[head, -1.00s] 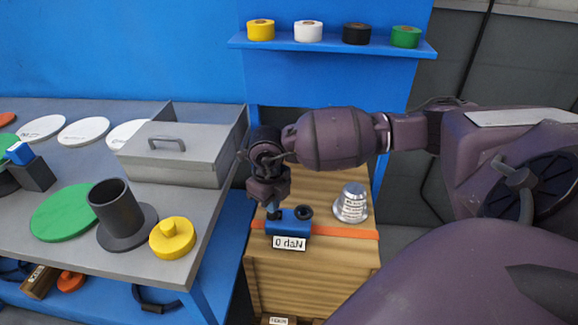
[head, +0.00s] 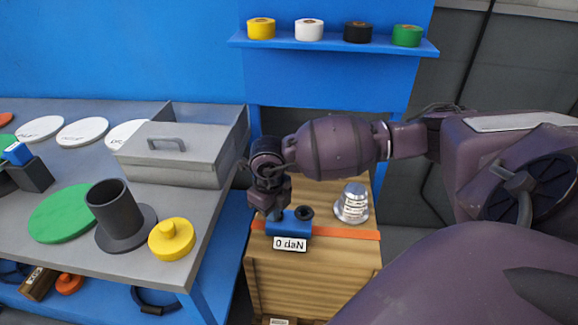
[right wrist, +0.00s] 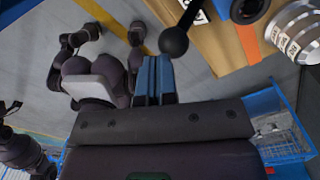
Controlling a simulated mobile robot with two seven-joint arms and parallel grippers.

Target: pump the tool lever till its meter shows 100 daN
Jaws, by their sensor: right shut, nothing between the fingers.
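The blue tool (head: 289,225) sits on the wooden crate, over an orange strap. Its white meter label (head: 290,244) reads 0 daN. My right gripper (head: 271,212) is at the left end of the tool, partly hiding it. In the right wrist view, the lever's black ball knob (right wrist: 174,42) is just right of and beyond the blue fingertips (right wrist: 153,62). The fingers are together with nothing between them. I cannot tell whether they touch the knob. My left gripper is not in view.
A silver flanged shell (head: 351,203) stands on the crate (head: 310,275), right of the tool. On the left, a grey bench holds a metal box (head: 182,160), a dark flanged tube (head: 112,215) and a yellow knobbed disc (head: 171,239). A shelf with tape rolls is behind.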

